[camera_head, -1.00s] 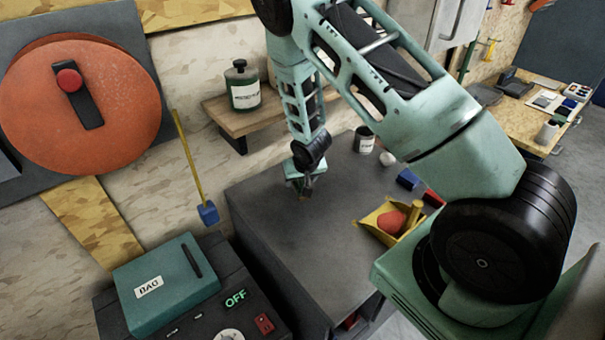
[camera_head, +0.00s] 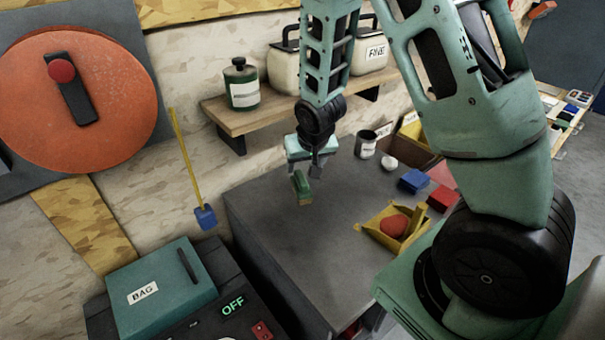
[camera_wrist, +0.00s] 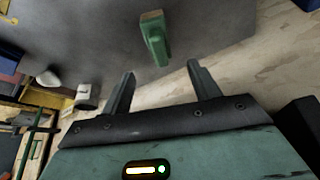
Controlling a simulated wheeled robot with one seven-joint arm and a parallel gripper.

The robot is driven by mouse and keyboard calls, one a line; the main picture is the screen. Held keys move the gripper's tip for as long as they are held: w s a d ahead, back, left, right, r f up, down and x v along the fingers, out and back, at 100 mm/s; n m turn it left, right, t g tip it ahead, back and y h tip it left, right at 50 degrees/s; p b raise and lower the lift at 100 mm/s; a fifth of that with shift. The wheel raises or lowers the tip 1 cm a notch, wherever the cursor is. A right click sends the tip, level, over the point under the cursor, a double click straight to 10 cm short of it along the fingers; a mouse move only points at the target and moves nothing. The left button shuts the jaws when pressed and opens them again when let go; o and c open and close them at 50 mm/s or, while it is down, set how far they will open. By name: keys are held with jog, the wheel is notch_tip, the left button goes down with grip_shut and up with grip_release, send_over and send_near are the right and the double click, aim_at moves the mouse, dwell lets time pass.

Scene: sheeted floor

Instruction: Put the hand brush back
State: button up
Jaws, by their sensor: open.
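The hand brush (camera_head: 302,188), a small green piece with a tan end, is on the dark grey worktop (camera_head: 275,235) near its wall side. In the wrist view the brush (camera_wrist: 155,40) lies just beyond the fingertips, roughly between their lines, and clear of both. My gripper (camera_head: 307,171) is open and empty, close behind and above the brush in the head view. Both fingers of my gripper (camera_wrist: 161,72) show spread apart in the wrist view.
A yellow tray (camera_head: 373,226) with a red ball, blue block (camera_head: 413,181), red block (camera_head: 441,198), white ball (camera_head: 389,162) and grey can (camera_head: 366,146) stand to the right. A wooden shelf (camera_head: 265,119) holds a bottle (camera_head: 242,85) and canisters. The worktop's front left is clear.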

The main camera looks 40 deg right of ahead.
jog(key=s+a+r+n+g+y, duration=0.1)
jog(key=s+a+r+n, duration=0.3)
jog(key=a, duration=0.5)
jog(key=s+a+r+n+g+y, duration=0.15)
jog(key=s+a+r, duration=0.25)
jog(key=s+a, duration=0.4)
jog(key=s+a+r+n+g, duration=0.1)
jog(key=s+a+r+n, duration=0.1)
jog(key=s, duration=0.5)
jog(key=s+a+r+n+g, duration=0.1)
jog(key=s+a+r+n, duration=0.1)
jog(key=s+a+n, duration=0.2)
jog(key=s+a, duration=0.1)
jog(key=s, duration=0.2)
jog(key=shift+r, duration=0.4)
jog(key=shift+a, duration=0.1)
